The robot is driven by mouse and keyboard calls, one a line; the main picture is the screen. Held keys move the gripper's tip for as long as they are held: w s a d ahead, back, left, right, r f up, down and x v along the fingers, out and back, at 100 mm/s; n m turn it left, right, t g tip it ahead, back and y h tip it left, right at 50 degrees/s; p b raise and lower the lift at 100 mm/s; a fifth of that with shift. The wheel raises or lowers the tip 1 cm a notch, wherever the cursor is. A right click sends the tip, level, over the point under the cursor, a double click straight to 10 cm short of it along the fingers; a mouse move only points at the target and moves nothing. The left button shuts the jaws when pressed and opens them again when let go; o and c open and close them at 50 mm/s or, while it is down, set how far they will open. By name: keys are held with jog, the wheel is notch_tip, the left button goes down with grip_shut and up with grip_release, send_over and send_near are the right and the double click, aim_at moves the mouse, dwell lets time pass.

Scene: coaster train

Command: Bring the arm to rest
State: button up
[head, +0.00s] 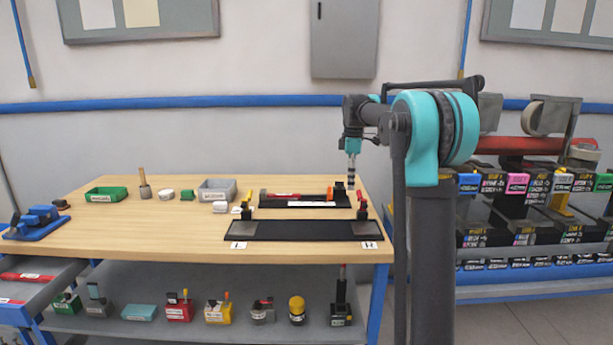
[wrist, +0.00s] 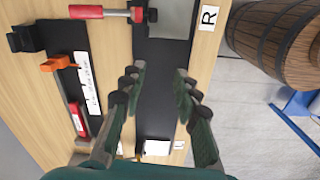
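My gripper (head: 351,180) hangs fingers-down over the right end of the wooden workbench (head: 150,225). In the wrist view its fingers (wrist: 158,82) are spread apart with nothing between them. My arm reaches over from the right. Below the gripper lies a long black board (head: 300,231) with grey end plates; it also shows in the wrist view (wrist: 155,110). A shorter black fixture (head: 300,206) with an orange piece (wrist: 60,63) and a red piece (wrist: 78,118) lies behind it. A red-handled clamp (wrist: 88,12) is by the board's R-label (wrist: 208,17) end.
The lower shelf (head: 250,328) holds several small items. A rack (head: 530,235) stands at right. The wrist view shows a barrel (wrist: 275,40).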

jog(key=s+d+f+m+t, duration=0.1)
jog(key=s+f+m, duration=0.4)
jog(key=s+f, duration=0.3)
jog(key=s+d+f+m+t, duration=0.1)
jog(key=s+f+m, duration=0.5)
jog(key=s, duration=1.1)
jog(key=s+d+f+m+t, duration=0.2)
jog(key=s+f+m, duration=0.3)
jog(key=s+f, duration=0.6)
jog(key=shift+s+f, duration=0.15)
jog(key=shift+s, duration=0.6)
